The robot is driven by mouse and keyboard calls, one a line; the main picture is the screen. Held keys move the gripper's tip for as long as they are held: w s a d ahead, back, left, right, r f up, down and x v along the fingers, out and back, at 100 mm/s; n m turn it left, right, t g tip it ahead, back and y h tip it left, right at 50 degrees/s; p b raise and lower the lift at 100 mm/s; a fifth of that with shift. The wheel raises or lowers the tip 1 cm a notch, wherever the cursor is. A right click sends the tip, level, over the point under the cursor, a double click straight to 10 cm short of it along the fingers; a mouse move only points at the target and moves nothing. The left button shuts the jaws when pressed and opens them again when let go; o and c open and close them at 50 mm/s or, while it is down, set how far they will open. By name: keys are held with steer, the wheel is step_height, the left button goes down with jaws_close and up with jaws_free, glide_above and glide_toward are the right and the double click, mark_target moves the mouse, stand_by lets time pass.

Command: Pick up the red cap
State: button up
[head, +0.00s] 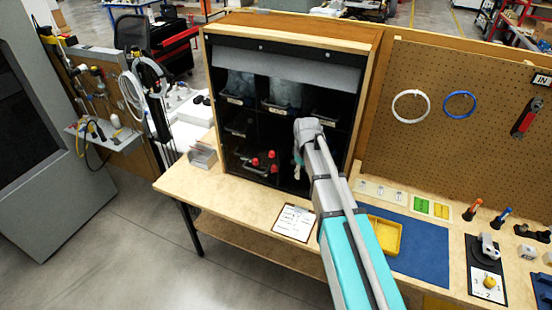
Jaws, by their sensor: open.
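Several red caps (271,154) sit close together in a lower compartment of the dark shelf cabinet (284,115); they are small in the head view. My arm reaches from the lower right towards the cabinet's front. My gripper (298,168) hangs below the wrist, just right of the red caps and apart from them. It is open, with no cap seen in it. My wrist and arm hide part of the cabinet's right lower side. The fingertips are small and hard to make out.
Dividers and a wooden frame (370,90) bound the compartments; clear bags (285,92) fill upper ones. A clipboard sheet (294,222), yellow tray (385,235) and blue mat (425,255) lie on the bench. A pegboard (470,150) stands right. The bench's left front is mostly clear.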

steer(key=w+a+r+n+p, duration=0.5)
steer(key=w+a+r+p, duration=0.2)
steer(key=a+r+p, duration=0.1)
steer(key=shift+a+r, duration=0.65)
steer(key=shift+a, duration=0.4)
steer(key=shift+w+f, duration=0.1)
steer(key=shift+f, duration=0.05)
step_height(320, 180, down, 8)
steer(key=b, duration=0.8)
steer(key=shift+f+b, duration=0.2)
steer(key=shift+b, duration=0.15)
steer(key=shift+f, duration=0.1)
steer(key=f+b, duration=0.5)
steer(key=shift+a, duration=0.25)
